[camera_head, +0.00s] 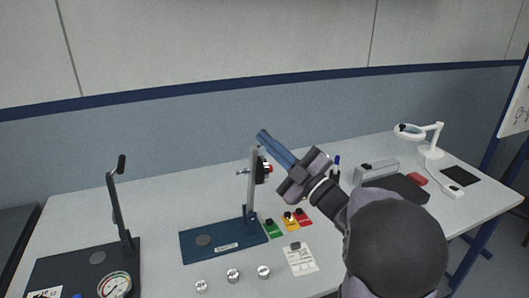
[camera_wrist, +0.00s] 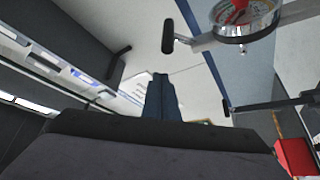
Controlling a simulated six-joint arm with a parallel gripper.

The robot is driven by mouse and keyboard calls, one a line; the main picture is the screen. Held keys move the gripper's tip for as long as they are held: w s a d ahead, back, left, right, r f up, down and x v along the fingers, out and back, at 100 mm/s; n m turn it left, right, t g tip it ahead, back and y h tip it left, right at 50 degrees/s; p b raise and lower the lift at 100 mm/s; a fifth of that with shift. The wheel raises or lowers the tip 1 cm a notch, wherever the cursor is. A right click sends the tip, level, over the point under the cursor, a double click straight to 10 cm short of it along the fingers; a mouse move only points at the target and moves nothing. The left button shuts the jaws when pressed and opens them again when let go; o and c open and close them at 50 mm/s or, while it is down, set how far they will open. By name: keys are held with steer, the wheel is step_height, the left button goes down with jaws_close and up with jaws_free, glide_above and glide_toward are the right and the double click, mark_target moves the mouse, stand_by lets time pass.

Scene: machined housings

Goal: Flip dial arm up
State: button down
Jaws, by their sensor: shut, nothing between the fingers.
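The dial arm (camera_head: 252,190) is a grey bar that stands close to upright from a hinge at the right of a blue base plate (camera_head: 215,243). A dial (camera_head: 263,172) is seen edge-on at its right, with a red part on it. In the wrist view, the dial face (camera_wrist: 243,22) shows at the top, with a bar and black knob (camera_wrist: 168,32) at its left. My gripper (camera_head: 263,136) is shut and empty, its blue fingers by the top of the arm. Whether they touch it is unclear. The shut fingers also show in the wrist view (camera_wrist: 160,82).
At the left, a dark fixture (camera_head: 60,270) has a raised lever (camera_head: 115,205) and a gauge (camera_head: 115,285). Round metal parts (camera_head: 234,275) lie in front. Coloured blocks (camera_head: 288,222) and a card (camera_head: 299,258) lie right of the plate. A white lamp (camera_head: 433,140) stands far right.

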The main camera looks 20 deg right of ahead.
steer(key=b+v, duration=0.3)
steer(key=v, duration=0.6)
steer(key=shift+s+r+b, duration=0.15)
steer(key=shift+s+b, duration=0.15)
steer(key=shift+s, duration=0.3)
steer(key=shift+w+a, duration=0.1)
steer(key=shift+w, duration=0.05)
